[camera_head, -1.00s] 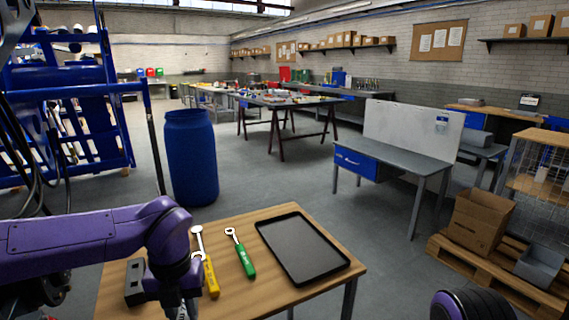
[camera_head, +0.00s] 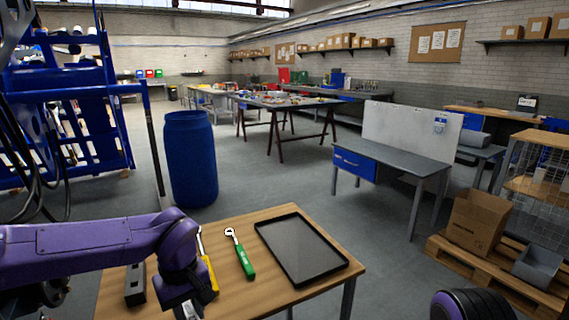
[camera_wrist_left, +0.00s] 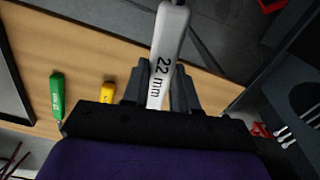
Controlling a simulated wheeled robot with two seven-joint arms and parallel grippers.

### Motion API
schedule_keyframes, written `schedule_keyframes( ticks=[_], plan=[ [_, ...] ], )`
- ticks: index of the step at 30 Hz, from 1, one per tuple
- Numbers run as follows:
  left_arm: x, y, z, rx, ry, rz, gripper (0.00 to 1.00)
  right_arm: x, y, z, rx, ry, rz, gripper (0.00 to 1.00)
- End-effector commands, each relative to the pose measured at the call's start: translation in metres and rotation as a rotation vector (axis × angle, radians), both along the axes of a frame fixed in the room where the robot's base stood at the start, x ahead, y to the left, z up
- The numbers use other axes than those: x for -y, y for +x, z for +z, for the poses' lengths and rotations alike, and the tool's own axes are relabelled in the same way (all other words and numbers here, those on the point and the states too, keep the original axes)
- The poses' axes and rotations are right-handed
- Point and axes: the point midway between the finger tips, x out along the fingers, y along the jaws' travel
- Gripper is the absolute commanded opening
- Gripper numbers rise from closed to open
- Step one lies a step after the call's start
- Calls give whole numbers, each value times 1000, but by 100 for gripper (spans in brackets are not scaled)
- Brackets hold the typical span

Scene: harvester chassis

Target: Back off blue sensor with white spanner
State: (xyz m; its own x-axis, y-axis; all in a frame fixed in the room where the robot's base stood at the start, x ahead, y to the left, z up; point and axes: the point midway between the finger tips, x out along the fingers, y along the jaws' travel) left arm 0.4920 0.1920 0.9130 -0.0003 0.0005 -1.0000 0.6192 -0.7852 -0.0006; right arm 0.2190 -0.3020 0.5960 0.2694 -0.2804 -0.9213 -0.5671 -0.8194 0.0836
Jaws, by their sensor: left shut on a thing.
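My left gripper (camera_head: 188,306) is shut on a pale white spanner marked "22 mm" (camera_wrist_left: 168,48). In the left wrist view the spanner's shank rises from between the dark fingers (camera_wrist_left: 162,92), and its upper end leaves the picture. In the head view the gripper is over the near left part of the wooden table (camera_head: 262,285), at the bottom edge, and the spanner's ends are not clear. I cannot make out a blue sensor in either view. My right gripper is not in view.
A green-handled tool (camera_head: 244,260), a yellow-handled tool (camera_head: 210,276), a black tray (camera_head: 300,248) and a dark block (camera_head: 135,284) lie on the table. A blue barrel (camera_head: 190,160) stands behind it. A blue frame with hanging cables (camera_head: 70,110) stands at the left.

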Motion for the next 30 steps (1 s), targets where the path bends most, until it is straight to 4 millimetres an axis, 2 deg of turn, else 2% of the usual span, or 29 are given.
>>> schedule_keyframes(
  ticks=[3,8,9,12,15,30],
  plan=[
    [0,1,-13,-1,-1,-326,0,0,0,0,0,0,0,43],
    [-1,0,-32,-3,-2,-632,0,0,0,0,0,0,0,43],
    [-2,-2,-42,-5,-3,-677,0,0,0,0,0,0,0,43],
    [-3,-7,-57,-1,-3,-672,0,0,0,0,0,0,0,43],
    [-3,-9,-63,2,-1,-670,0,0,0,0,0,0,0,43],
    [-5,-10,-63,1,0,-665,0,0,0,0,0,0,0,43]
  ],
)
